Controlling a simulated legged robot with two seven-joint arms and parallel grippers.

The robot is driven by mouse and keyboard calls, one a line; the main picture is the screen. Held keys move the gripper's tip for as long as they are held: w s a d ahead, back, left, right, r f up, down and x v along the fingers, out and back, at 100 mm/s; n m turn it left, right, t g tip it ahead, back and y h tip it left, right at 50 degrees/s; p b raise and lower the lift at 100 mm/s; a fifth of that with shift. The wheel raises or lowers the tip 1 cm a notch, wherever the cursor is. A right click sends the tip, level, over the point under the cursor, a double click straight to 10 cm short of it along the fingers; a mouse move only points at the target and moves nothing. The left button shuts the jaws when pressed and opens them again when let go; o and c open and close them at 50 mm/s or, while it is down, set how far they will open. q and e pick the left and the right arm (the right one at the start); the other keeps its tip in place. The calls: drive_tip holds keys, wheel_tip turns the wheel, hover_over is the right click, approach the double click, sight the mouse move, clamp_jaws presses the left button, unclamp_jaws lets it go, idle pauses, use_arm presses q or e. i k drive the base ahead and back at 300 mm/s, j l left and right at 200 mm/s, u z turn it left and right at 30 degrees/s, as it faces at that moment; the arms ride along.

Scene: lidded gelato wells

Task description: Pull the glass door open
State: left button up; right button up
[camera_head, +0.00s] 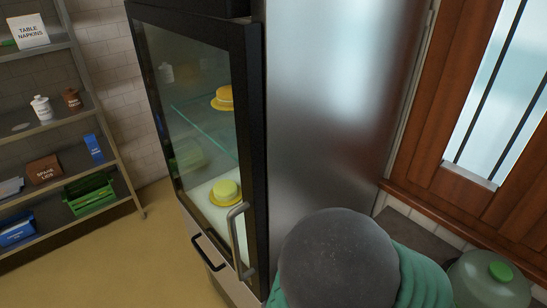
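The glass door (190,110) has a black frame and is on the front of a tall metal cabinet (330,90). It looks shut against the cabinet. A curved metal handle (236,242) stands upright at the door's lower right edge. Through the glass, two yellow hat-shaped things show on separate shelves, an upper one (223,99) and a lower one (225,192). Neither of my grippers shows in the head view, and nothing is seen touching the handle.
A black handle (208,252) sits on the panel below the door. A rounded dark grey shape over green (340,262) and a green-capped clear container (488,282) are at the lower right. A shelf rack (75,118) stands left. Yellow floor (120,260) is clear before the cabinet.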

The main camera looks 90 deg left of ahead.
sight(242, 38)
drive_tip(key=u, duration=3.4)
